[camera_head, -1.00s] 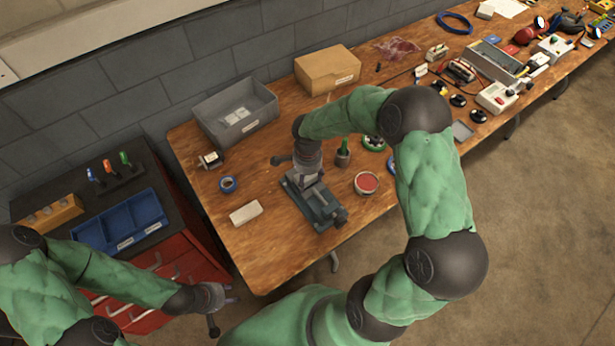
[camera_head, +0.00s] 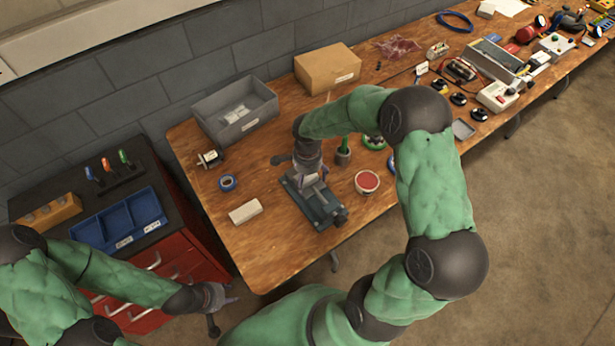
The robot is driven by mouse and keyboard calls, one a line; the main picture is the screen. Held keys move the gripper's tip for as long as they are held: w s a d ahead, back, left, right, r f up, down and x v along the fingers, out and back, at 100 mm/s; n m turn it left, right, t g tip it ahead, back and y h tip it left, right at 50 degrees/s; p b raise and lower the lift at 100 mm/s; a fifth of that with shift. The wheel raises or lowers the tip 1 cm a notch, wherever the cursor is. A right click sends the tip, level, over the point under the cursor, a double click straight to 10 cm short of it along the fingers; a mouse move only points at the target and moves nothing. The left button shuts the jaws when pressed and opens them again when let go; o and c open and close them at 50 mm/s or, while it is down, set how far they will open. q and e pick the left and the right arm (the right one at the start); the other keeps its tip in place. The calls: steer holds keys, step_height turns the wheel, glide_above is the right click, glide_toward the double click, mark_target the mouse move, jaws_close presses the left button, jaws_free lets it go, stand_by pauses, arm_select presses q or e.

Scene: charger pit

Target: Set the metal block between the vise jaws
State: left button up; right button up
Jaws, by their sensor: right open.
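The vise (camera_head: 322,208), dark blue-grey, lies on the wooden bench near its front edge. My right gripper (camera_head: 309,179) is open and points down over the vise's back part. A small light-grey piece (camera_head: 312,183) shows at the jaws just below the gripper. It may be the metal block, but the gripper hides much of it and I cannot tell how it sits. A pale rectangular block (camera_head: 245,211) lies flat on the bench left of the vise. My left gripper (camera_head: 228,300) is away from the bench, by the red cabinet; its finger opening is unclear.
A grey bin (camera_head: 235,120) and a cardboard box (camera_head: 328,68) stand at the back. Blue tape (camera_head: 228,183), a red-topped tin (camera_head: 367,182) and a small cup with green (camera_head: 343,155) lie around the vise. The bench's front left is clear.

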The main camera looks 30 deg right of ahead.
mark_target(307, 178)
step_height(307, 178, up, 12)
stand_by(0.5)
steer(key=shift+f, duration=0.1)
stand_by(1.3)
